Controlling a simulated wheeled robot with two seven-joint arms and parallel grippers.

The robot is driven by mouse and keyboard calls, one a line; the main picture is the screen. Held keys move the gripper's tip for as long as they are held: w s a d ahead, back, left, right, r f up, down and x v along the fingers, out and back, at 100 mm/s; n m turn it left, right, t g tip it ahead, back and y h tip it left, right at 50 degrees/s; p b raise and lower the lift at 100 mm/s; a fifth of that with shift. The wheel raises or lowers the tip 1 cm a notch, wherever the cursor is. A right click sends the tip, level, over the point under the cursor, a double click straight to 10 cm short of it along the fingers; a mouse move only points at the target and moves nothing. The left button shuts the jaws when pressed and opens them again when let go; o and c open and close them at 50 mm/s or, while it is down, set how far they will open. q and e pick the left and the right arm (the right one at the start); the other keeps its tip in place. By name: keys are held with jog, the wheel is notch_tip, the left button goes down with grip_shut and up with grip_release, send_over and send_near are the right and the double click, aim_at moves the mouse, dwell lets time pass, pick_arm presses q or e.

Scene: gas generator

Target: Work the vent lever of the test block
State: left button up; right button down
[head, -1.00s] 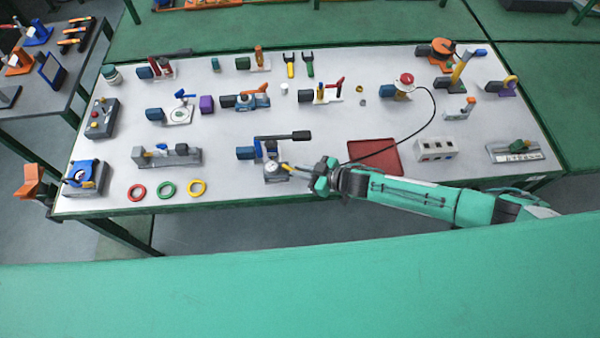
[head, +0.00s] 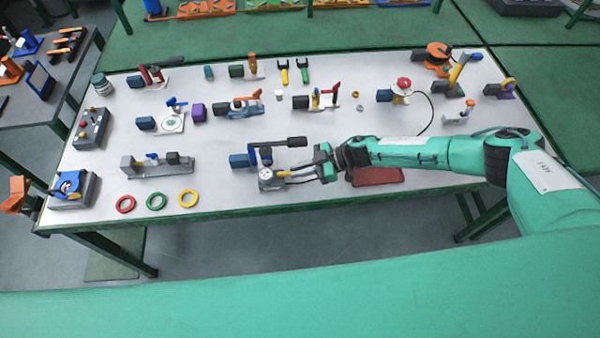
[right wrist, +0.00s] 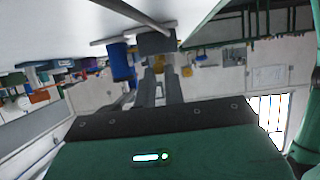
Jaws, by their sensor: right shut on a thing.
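The test block (head: 270,180), with a round gauge, a blue block (head: 240,160) and a long black handle (head: 290,142), stands near the table's front edge in the head view. My right gripper (head: 290,176) reaches in from the right, its fingers just right of the gauge. It is shut on the vent lever, which the fingers mostly hide. In the right wrist view the two grey fingers (right wrist: 158,75) point up the picture, with a dark grey block (right wrist: 157,42) and rod beyond their tips. A blue block (right wrist: 121,62) shows left of them. My left gripper is out of view.
A red tray (head: 378,176) lies under my right forearm. A grey fixture (head: 157,166) stands behind the rings. Several other fixtures fill the table's back rows.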

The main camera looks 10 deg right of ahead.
dwell(0.5)
jog(key=c, duration=1.5)
grip_release()
jog(key=shift+d+r, duration=0.2)
jog(key=shift+d, duration=0.4)
jog(key=b+v, duration=0.3)
jog(key=v, duration=0.9)
jog(key=shift+w+d+r+b, duration=0.1)
jog(key=shift+d+r+b, duration=0.05)
jog(key=shift+d+b, duration=0.15)
